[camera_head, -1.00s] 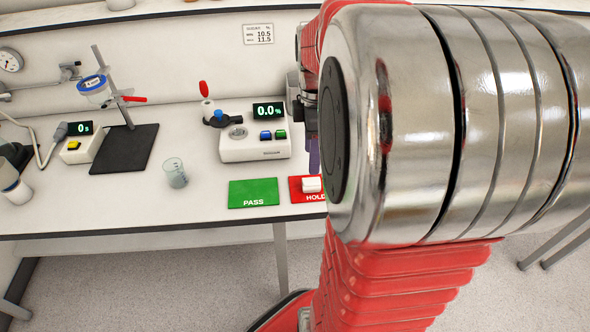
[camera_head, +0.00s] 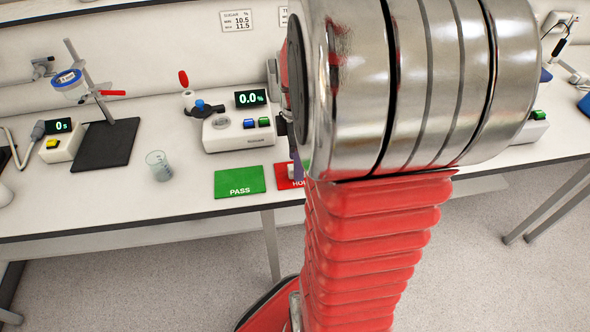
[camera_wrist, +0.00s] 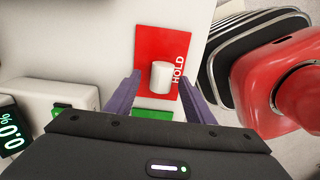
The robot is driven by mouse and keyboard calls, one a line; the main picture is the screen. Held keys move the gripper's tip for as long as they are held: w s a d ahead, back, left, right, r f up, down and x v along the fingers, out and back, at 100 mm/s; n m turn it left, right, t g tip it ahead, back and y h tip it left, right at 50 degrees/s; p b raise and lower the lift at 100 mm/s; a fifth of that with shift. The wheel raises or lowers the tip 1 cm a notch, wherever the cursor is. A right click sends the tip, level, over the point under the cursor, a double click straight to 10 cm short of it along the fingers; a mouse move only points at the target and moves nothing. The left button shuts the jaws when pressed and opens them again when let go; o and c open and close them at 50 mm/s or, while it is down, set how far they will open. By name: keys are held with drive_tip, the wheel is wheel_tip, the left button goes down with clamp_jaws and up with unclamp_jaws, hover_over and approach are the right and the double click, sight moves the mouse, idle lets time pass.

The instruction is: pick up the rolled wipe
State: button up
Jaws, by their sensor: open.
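The rolled wipe (camera_wrist: 160,75) is a short white roll on the red HOLD mat (camera_wrist: 150,40) in the wrist view. My gripper (camera_wrist: 162,88) is open, its two purple fingers on either side of the roll in that picture. The fingers look apart from the roll, and their height above it cannot be told.
The green PASS mat (camera_head: 240,181) lies left of the red one. A meter reading 0.0% (camera_head: 236,128) stands behind it. A glass beaker (camera_head: 158,166), a stand on a black base (camera_head: 104,146) and a timer box (camera_head: 62,142) are farther left. The bench front is clear.

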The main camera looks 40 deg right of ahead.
drive_tip(key=shift+f, duration=0.7)
drive_tip(key=shift+c, duration=0.5)
drive_tip(key=c, duration=1)
wheel_tip(320, 180, up, 10)
drive_tip(key=shift+a, duration=0.1)
idle(0.3)
